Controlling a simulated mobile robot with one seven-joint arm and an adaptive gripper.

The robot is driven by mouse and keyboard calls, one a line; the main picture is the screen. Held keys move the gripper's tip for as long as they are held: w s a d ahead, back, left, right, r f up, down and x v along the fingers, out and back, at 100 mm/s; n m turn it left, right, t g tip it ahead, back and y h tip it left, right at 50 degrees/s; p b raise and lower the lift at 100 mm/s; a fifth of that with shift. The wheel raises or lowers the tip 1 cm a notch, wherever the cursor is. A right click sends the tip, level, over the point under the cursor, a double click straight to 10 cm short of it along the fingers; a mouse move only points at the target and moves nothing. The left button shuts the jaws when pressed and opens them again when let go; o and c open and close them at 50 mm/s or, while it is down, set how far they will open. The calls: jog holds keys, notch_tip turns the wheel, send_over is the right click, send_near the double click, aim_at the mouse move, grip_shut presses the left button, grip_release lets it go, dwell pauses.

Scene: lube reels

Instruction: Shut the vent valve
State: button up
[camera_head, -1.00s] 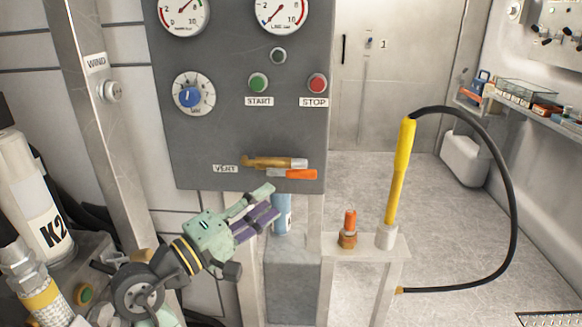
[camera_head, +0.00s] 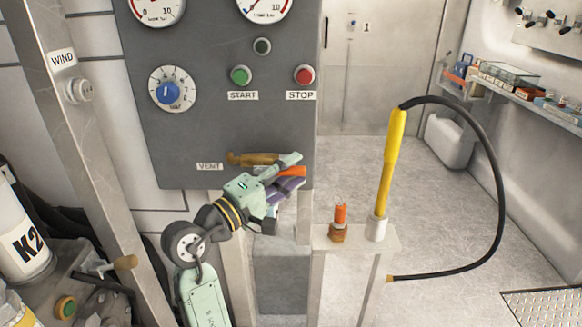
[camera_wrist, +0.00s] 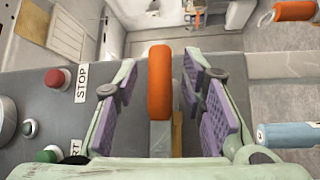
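The vent valve has a brass body (camera_head: 253,159) beside the VENT label, low on the grey panel. Its orange lever (camera_head: 293,172) points right, partly hidden by my gripper (camera_head: 295,171). In the wrist view the orange lever (camera_wrist: 160,85) stands between the two purple-padded fingers of my gripper (camera_wrist: 160,80). A gap shows on each side of the lever, so my gripper is open around it. A strip of brass (camera_wrist: 177,132) shows behind the lever.
Above are the green START button (camera_head: 241,75), red STOP button (camera_head: 304,75) and a blue knob (camera_head: 168,93). To the right, an orange-topped fitting (camera_head: 340,222) and a yellow wand (camera_head: 394,160) with a black hose stand on a bracket (camera_head: 330,240).

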jog(key=shift+w+d, duration=0.2)
jog(key=shift+c, duration=0.3)
grip_shut()
dwell(0.6)
